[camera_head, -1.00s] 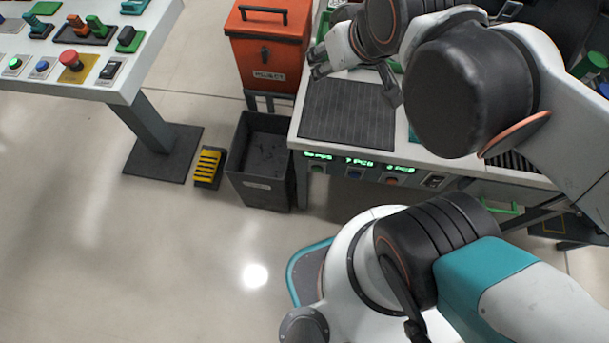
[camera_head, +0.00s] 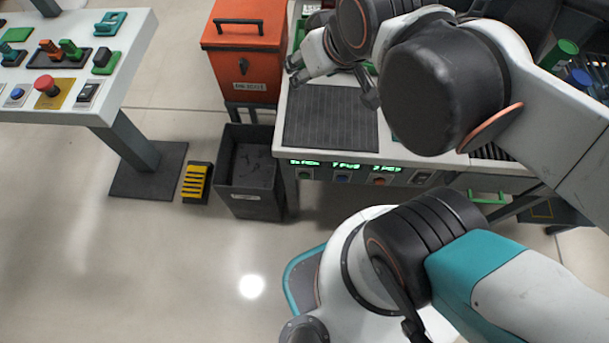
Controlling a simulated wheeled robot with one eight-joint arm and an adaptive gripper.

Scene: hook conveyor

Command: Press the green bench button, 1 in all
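The green bench button (camera_head: 304,174) is the leftmost of a row of buttons on the front edge of the bench (camera_head: 440,160), under a lit green display. My gripper (camera_head: 331,84) is above the back part of the dark ribbed mat on that bench, behind and above the button. Its fingers are spread wide, with pale fingers at left and a dark finger at right. It is open and looks empty. My arm hides part of the gripper and the right side of the bench top.
A blue button (camera_head: 342,177), an orange-red button (camera_head: 378,181) and a switch (camera_head: 420,178) share the bench front. An orange bin (camera_head: 245,55) and a dark open bin (camera_head: 250,180) stand left. Another table (camera_head: 90,105) has a red button (camera_head: 46,84). The front-left floor is clear.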

